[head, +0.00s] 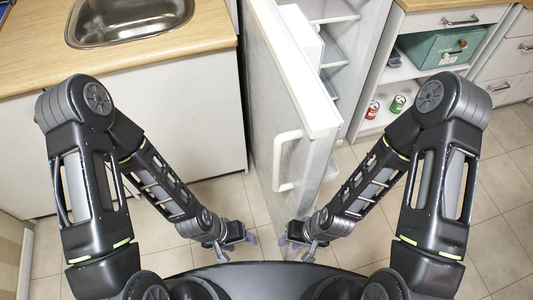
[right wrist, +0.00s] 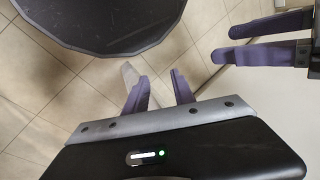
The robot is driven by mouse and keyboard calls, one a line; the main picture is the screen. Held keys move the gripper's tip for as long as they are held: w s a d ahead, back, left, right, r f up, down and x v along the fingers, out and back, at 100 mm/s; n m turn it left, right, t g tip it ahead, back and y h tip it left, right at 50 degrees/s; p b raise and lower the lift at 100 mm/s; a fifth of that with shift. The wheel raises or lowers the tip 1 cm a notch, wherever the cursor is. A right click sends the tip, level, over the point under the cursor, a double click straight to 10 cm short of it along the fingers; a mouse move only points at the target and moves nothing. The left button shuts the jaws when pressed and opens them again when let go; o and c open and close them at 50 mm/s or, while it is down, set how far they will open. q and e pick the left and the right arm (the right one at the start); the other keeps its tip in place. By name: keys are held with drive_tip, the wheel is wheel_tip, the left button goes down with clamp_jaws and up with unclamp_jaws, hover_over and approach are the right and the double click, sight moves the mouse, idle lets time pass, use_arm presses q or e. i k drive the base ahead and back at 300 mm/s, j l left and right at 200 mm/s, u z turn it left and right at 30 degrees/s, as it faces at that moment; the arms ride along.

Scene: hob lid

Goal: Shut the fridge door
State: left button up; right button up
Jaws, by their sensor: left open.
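The fridge door (head: 265,100) stands wide open in the middle of the head view, swung out towards me. Its white handle (head: 287,160) is on the door's left face, near the front edge. The open fridge interior (head: 335,45) with its shelves shows behind and to the right of the door. My left gripper (head: 253,238) is open and empty, low in front of the door and below the handle. My right gripper (head: 283,240) is close beside it; in the right wrist view its purple fingers (right wrist: 160,87) are apart with nothing held. Neither gripper visibly touches the door.
A wooden counter with a steel sink (head: 128,20) and white cabinet front (head: 190,125) is at the left. At the right, an open shelf holds a teal box (head: 435,48), a red can (head: 373,110) and a green can (head: 397,104). Tiled floor (head: 505,205) is clear there.

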sight(296, 125)
drive_tip(key=k+j, duration=0.1)
drive_tip(key=j, duration=0.3)
drive_tip(key=k+j, duration=0.1)
drive_tip(key=j, duration=0.3)
drive_tip(key=i+j, duration=0.1)
drive_tip(key=j, duration=0.35)
drive_tip(key=i+z, duration=0.05)
